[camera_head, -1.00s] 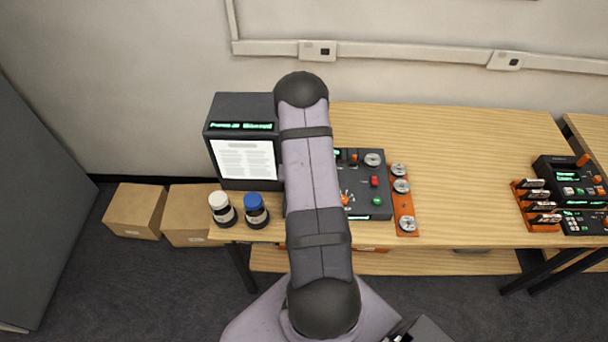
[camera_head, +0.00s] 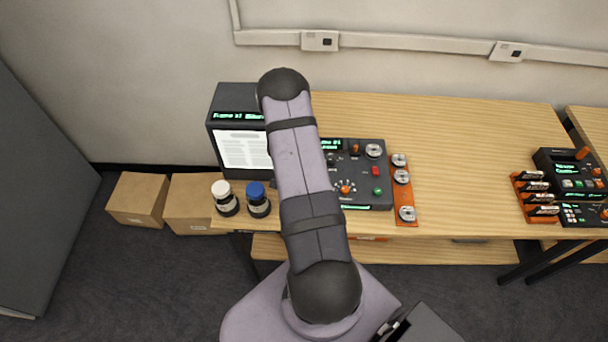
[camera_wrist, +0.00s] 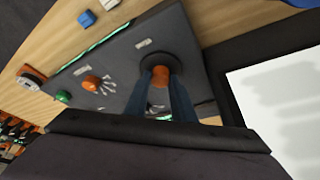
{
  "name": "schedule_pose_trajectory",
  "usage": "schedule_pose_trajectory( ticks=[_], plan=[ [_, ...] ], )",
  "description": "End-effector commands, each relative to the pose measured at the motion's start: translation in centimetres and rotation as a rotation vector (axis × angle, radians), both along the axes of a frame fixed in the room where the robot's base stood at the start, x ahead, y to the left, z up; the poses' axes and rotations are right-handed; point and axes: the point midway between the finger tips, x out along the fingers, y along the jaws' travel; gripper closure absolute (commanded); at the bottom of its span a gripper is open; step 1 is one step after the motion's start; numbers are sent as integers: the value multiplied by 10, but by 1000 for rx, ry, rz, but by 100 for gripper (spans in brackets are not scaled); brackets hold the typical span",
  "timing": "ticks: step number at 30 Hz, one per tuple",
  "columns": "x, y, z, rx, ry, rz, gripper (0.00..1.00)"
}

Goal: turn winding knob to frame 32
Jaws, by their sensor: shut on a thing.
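The winding knob (camera_wrist: 160,76) is orange, on a round dark base on the sloping control box (camera_wrist: 118,62) in the wrist view. My gripper (camera_wrist: 160,84) is shut on it, a finger on each side. In the head view my arm hides the gripper and the knob. The control box (camera_head: 364,197) shows right of my arm, with a small green display (camera_head: 331,145). The reader screen (camera_head: 241,148) behind shows a white page under a green text line (camera_head: 236,117). The line seems to say frame 31, but the small digits are hard to read.
An orange strip with several reels (camera_head: 404,214) lies right of the box. More devices (camera_head: 570,180) stand far right. The table middle (camera_head: 460,160) is clear.

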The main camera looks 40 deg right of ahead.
Motion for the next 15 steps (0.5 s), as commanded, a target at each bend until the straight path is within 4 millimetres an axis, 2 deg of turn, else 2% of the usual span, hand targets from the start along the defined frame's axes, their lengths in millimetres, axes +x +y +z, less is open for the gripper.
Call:
schedule_pose_trajectory(
  ticks=[15],
  plan=[
    [2, -2, 3, -4, -4, -47, 100]
  ],
)
